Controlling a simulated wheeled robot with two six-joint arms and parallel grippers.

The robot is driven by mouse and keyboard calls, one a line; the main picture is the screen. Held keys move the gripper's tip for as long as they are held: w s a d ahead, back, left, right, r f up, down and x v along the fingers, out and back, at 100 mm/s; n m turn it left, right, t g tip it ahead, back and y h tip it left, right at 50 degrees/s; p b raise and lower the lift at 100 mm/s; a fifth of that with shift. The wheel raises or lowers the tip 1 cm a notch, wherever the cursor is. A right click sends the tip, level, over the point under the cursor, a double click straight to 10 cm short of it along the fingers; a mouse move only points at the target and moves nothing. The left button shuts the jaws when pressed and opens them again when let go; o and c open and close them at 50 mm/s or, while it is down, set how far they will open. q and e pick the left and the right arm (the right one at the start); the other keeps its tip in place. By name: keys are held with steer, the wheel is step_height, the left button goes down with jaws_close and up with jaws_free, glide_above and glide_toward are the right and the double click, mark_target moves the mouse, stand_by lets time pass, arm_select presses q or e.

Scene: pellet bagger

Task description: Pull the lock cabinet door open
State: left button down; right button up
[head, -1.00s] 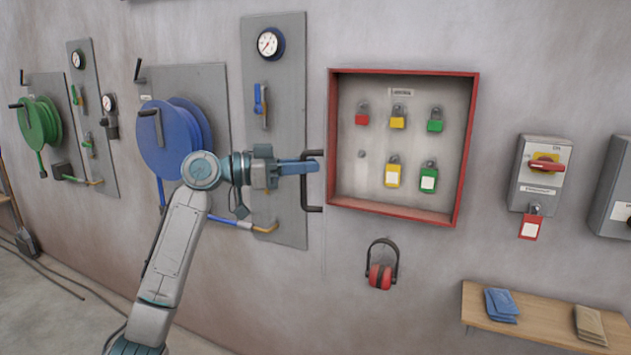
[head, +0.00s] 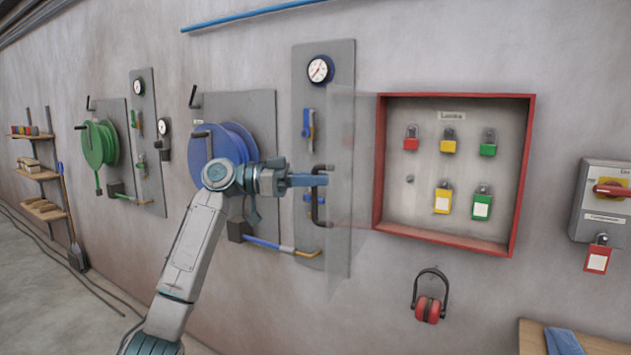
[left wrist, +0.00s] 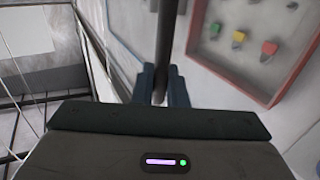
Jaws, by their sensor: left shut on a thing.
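The lock cabinet (head: 527,170) is a red-framed box on the wall in the head view, with its front uncovered. Its clear door (head: 352,235) stands swung out at the cabinet's left side, faintly visible. A dark handle (head: 317,212) sits at the door's left edge. My left gripper (head: 322,181) is shut on the handle. In the left wrist view, the handle (left wrist: 165,40) runs between the fingertips of the left gripper (left wrist: 164,84), and the red cabinet frame (left wrist: 197,25) is at the right. My right gripper is not in view.
Red, yellow and green padlocks (head: 448,145) hang inside the cabinet. Red earmuffs (head: 428,308) hang below it. A blue hose reel (head: 232,145) and a gauge panel (head: 340,85) are behind my left arm. A switch box (head: 590,215) is at the right.

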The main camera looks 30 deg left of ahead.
arm_select(q)
steer(key=c, duration=1.6)
jaws_free()
steer(key=shift+o, duration=0.2)
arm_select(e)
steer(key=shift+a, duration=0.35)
